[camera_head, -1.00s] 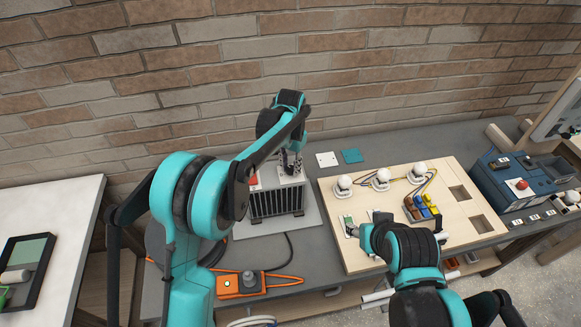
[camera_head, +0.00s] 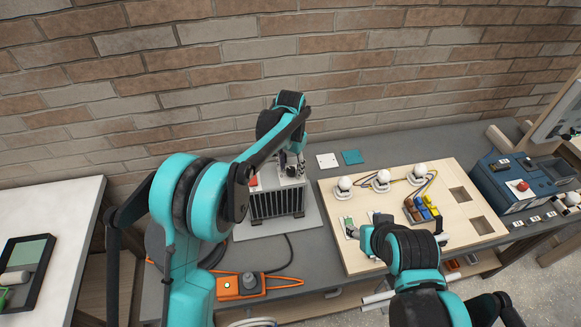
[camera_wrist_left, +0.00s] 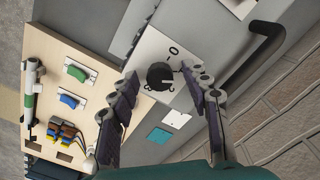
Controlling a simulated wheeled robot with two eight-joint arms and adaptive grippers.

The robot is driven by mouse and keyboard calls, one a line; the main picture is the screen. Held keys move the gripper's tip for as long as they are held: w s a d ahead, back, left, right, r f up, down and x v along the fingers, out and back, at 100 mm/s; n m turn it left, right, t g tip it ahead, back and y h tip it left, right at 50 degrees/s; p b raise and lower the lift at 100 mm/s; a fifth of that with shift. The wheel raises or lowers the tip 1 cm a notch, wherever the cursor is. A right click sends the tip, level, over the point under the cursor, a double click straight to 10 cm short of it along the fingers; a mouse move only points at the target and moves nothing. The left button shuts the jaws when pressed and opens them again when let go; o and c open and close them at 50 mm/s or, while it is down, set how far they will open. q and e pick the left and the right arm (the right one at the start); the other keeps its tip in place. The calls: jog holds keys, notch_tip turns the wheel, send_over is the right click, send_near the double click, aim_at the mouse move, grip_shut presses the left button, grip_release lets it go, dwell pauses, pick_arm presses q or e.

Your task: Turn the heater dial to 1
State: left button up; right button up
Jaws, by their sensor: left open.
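The heater (camera_head: 277,204) is a grey box with dark vertical fins, standing on a light plate on the bench. Its black round dial (camera_wrist_left: 160,76) sits on a pale panel with printed marks, seen in the left wrist view. I cannot tell which mark the dial points to. My left gripper (camera_wrist_left: 160,74) is open, with one finger on each side of the dial; contact is not clear. In the head view the left gripper (camera_head: 291,166) is over the heater's top and hides the dial. My right gripper (camera_head: 357,231) is low over the wooden board, its jaws unclear.
The wooden board (camera_head: 335,215) holds bulbs, switches and coloured connectors to the right. An orange control box (camera_head: 228,290) with a cable lies in front of the heater. A blue unit (camera_head: 505,180) stands at the far right. The brick wall is close behind the bench.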

aim_at(290, 169)
pick_arm(q)
notch_tip(290, 169, up, 12)
dwell(0.5)
dwell(0.3)
jog(key=s+a+f+n+t+b, duration=0.2)
jog(key=s+a+b, duration=0.4)
jog(key=s+a, duration=0.1)
jog(key=s+a+f+n+t+b, duration=0.2)
jog(key=s+a+f+b, duration=0.3)
jog(key=s+f, duration=0.4)
jog(key=s+a+f+n+t+b, duration=0.2)
jog(key=s+a+f+b, duration=0.4)
jog(key=s+f, duration=0.3)
jog(key=shift+s+n+t, duration=0.4)
jog(key=shift+s+t, duration=0.2)
jog(key=shift+s, duration=0.5)
